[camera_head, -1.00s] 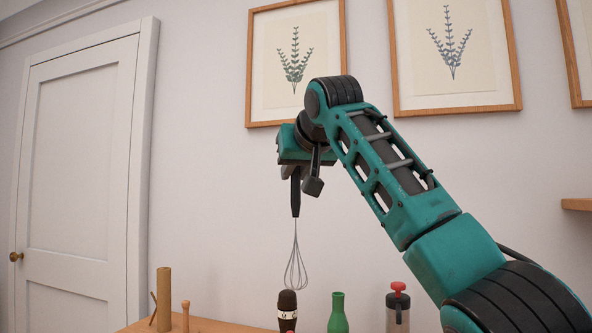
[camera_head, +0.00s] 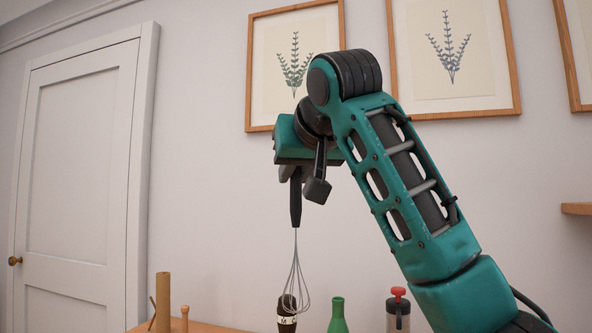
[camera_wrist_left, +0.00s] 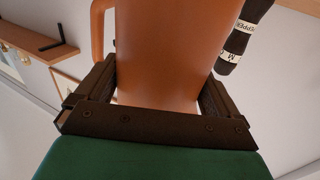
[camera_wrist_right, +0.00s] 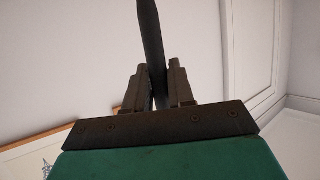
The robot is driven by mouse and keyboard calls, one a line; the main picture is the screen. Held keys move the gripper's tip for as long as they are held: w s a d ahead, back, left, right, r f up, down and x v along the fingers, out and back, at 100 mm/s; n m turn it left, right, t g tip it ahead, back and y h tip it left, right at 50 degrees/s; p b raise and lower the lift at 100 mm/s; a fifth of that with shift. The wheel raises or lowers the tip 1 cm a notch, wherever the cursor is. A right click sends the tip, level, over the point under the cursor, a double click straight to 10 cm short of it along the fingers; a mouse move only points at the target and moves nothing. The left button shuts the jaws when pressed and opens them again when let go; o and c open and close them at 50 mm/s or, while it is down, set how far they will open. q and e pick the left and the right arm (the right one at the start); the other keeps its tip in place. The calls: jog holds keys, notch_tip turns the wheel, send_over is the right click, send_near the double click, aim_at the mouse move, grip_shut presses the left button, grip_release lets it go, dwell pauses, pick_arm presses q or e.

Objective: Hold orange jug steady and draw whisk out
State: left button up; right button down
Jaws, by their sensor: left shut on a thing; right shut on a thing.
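The whisk has a black handle and a wire head (camera_head: 295,278), and it hangs upright in the head view. My right gripper (camera_head: 290,175) is shut on the top of the whisk's handle, which also shows between the fingers in the right wrist view (camera_wrist_right: 152,45). The orange jug (camera_wrist_left: 160,50) fills the middle of the left wrist view, with its handle at the upper left. My left gripper (camera_wrist_left: 158,95) is shut on the jug, one finger on each side. The jug and my left gripper are out of the head view.
A dark pepper mill (camera_head: 287,315) stands behind the whisk's wires. A green bottle (camera_head: 338,316) and a red-topped jar (camera_head: 398,312) stand to its right. A wooden cylinder (camera_head: 162,300) stands at the left on the table. The wall space around the whisk is clear.

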pick_arm(q)
jog(key=o, duration=0.8)
jog(key=v, duration=1.2)
jog(key=shift+s+f, duration=0.1)
